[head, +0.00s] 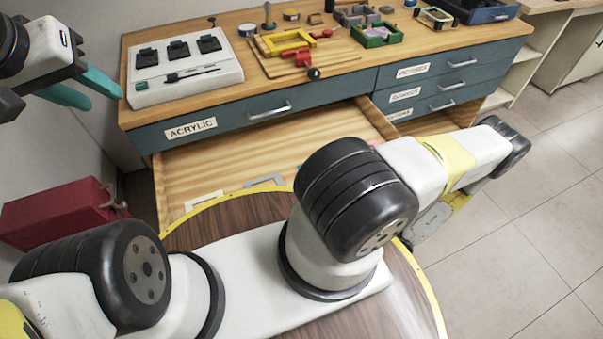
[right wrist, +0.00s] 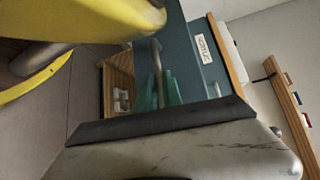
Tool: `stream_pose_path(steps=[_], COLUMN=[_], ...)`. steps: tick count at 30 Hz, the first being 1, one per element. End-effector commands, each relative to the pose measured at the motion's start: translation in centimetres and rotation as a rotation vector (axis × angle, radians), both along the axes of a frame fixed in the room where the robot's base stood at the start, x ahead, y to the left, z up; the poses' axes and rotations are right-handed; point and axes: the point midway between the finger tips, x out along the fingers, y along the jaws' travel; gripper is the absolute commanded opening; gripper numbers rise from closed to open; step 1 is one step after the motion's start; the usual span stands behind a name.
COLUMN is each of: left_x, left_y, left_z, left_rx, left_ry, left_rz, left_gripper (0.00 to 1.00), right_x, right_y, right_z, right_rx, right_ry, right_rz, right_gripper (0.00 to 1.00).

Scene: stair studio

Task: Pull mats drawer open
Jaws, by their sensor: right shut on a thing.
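The cabinet's wide top drawer (head: 240,112), labelled ACRYLIC, is closed. Below it a wide drawer (head: 215,165) stands pulled out, its bare wooden inside showing; no label that I can read says MATS. In the right wrist view, my right gripper's teal fingers (right wrist: 160,92) are shut around a grey drawer handle (right wrist: 157,65); the ACRYLIC label (right wrist: 203,50) is beside them. In the head view my right arm hides this gripper. My left gripper (head: 102,100) is open and empty, left of the cabinet.
Smaller closed drawers (head: 425,85) are at the cabinet's right; wood of an open compartment (head: 430,124) shows below them. The cabinet top holds a white tray (head: 185,65) and tools. A red box (head: 60,212) lies on the left. Tiled floor (head: 510,240) is clear on the right.

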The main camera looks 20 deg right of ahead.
Motion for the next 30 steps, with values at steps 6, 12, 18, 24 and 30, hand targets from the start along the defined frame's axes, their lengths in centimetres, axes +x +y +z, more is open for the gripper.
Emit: stream_pose_path(steps=[6,12,18,24,30], left_x=[0.00,0.00,0.00,0.00,0.00], left_y=[0.00,0.00,0.00,0.00,0.00], left_z=[0.00,0.00,0.00,0.00,0.00], left_rx=[0.000,0.000,0.000,0.000,0.000], left_ry=[0.000,0.000,0.000,0.000,0.000], left_rz=[0.000,0.000,0.000,0.000,0.000], left_gripper=[0.36,0.36,0.36,0.36,0.36], right_x=[-0.80,-0.81,-0.78,-0.78,-1.00], right_y=[-0.12,-0.14,-0.15,-0.11,-0.39], right_z=[-0.03,-0.03,-0.04,-0.02,0.00], right_rx=[-0.002,-0.002,-0.002,-0.002,-0.003], right_ry=[0.000,0.000,0.001,0.000,0.001], right_rz=[-0.001,-0.001,-0.001,-0.001,-0.002], right_gripper=[0.00,0.00,0.26,0.33,0.33])
